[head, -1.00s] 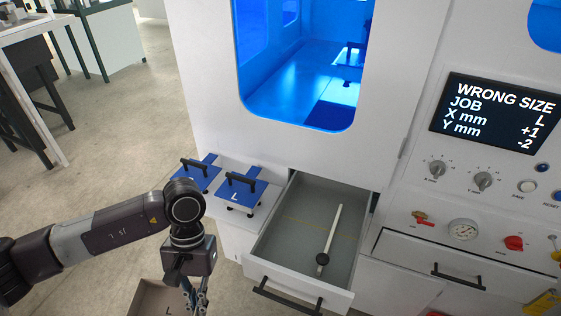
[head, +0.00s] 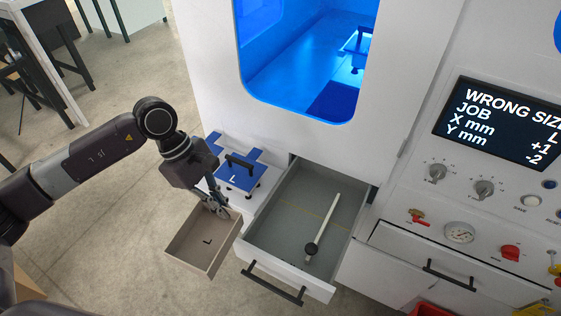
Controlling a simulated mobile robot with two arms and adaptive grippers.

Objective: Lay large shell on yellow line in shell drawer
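The large shell, an open grey-brown box marked L (head: 190,262), is in the head view, left of the drawer. My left gripper (head: 222,207) is at its far right corner, with the fingers at the wall, and appears shut on that wall. The shell hangs in front of the blue L plate, apart from the drawer floor. The shell drawer (head: 262,237) is pulled open. A faint yellow line (head: 296,209) crosses its grey floor. My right gripper is out of view.
The screen (head: 500,125) reads WRONG SIZE, JOB L, X +1, Y -2. A lower drawer at right is shut.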

